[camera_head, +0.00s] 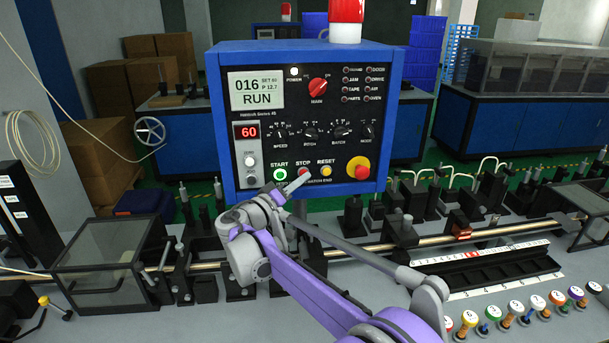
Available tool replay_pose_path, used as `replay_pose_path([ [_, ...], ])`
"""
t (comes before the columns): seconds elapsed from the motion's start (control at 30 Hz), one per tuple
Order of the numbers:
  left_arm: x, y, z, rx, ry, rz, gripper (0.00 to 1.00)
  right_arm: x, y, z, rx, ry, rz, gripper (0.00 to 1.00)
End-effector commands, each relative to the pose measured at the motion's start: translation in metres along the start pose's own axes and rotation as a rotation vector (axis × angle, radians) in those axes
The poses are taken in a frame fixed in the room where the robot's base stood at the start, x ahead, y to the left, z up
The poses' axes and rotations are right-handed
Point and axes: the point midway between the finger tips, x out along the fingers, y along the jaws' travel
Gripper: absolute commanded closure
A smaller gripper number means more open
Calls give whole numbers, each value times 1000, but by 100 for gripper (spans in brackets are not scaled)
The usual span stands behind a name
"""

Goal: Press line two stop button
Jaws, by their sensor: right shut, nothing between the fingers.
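A blue-framed control box (215,110) with a dark front panel stands in the middle. Its display (257,89) reads "016" and "RUN". Low on the panel are a green-ringed START button (280,174), a red STOP button (304,172) and a yellow RESET button (326,170). A larger red emergency knob on yellow (359,168) sits to their right. My right gripper (299,182) is shut and empty, its tip at the lower edge of the STOP button and partly over it. I cannot tell whether it touches. My left gripper is not in view.
A metal rail (470,235) with several black fixtures crosses the bench below the box. A clear-lidded case (100,255) stands at the left. Several coloured numbered knobs (515,308) line the right front. Blue machines (540,125) stand behind.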

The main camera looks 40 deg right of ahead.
Motion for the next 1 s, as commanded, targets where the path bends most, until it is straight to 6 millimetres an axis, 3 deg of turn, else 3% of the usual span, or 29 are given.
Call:
replay_pose_path([
  [1.0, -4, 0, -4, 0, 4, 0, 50, 6, -5, -5, 0, 0, 0, 100],
])
